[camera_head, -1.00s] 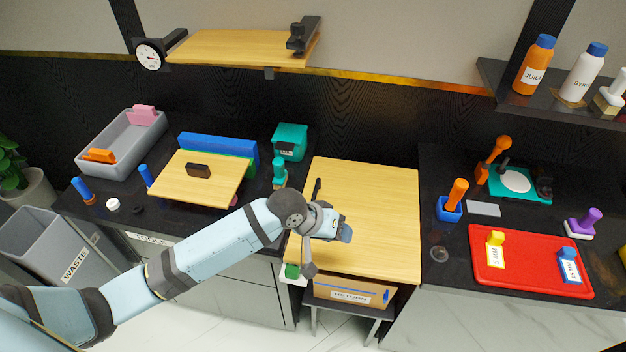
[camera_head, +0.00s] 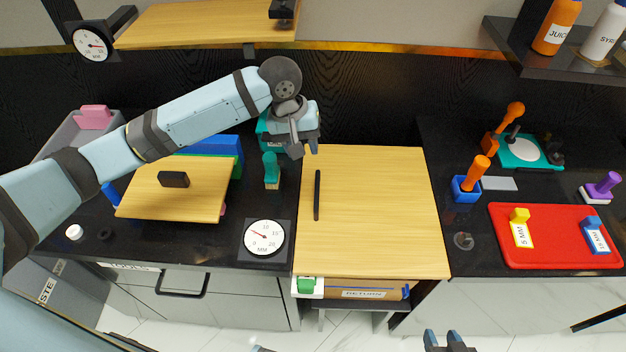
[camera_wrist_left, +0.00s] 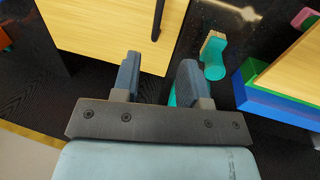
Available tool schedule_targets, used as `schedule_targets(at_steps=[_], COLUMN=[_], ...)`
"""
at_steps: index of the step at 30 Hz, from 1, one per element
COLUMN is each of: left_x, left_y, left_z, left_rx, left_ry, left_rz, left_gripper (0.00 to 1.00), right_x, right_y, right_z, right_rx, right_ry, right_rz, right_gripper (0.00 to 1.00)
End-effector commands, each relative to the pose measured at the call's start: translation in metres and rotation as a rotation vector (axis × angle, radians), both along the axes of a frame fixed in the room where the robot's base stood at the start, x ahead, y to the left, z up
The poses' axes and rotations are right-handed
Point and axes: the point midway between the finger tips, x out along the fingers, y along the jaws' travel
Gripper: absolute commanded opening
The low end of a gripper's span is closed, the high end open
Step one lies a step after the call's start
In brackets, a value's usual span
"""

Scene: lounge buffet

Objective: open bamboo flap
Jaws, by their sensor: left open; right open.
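The bamboo flap (camera_head: 375,220) is a wide, light wood panel lying flat between the two dark counters. A slim black handle (camera_head: 317,195) stands out near its left edge. My left gripper (camera_head: 305,148) is open and empty, above the flap's back left corner and apart from the handle. In the left wrist view the open fingers (camera_wrist_left: 158,85) show with nothing between them, and the flap (camera_wrist_left: 110,30) and its handle (camera_wrist_left: 158,20) lie beyond. My right gripper (camera_head: 449,342) shows only its fingertips at the bottom edge, open and empty.
A smaller bamboo board (camera_head: 205,195) with a dark knob lies further left. A red tray (camera_head: 550,255) is on the right counter. A RETURN box (camera_head: 340,292) sits below the flap.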

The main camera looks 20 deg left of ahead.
Motion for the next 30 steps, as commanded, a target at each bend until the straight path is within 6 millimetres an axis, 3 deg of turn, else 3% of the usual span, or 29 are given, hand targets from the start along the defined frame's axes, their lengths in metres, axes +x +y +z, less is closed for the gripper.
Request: schedule_targets(at_steps=[18,24,30], left_x=[0.006,0.007,0.007], left_y=[-0.023,-0.027,-0.027], left_z=[-0.112,-0.128,-0.131], left_rx=[-0.001,-0.001,-0.001], left_ry=[-0.001,-0.002,-0.002], left_rz=[-0.002,-0.003,-0.003], left_gripper=[0.4,0.4,0.4], right_x=[-0.001,-0.001,-0.001], right_y=[-0.003,-0.001,0.0], right_z=[-0.011,-0.01,-0.01], right_rx=[0.0,0.005,0.006], right_ry=[0.016,0.014,0.014], right_rz=[-0.006,-0.005,-0.005], right_gripper=[0.43,0.43,0.43])
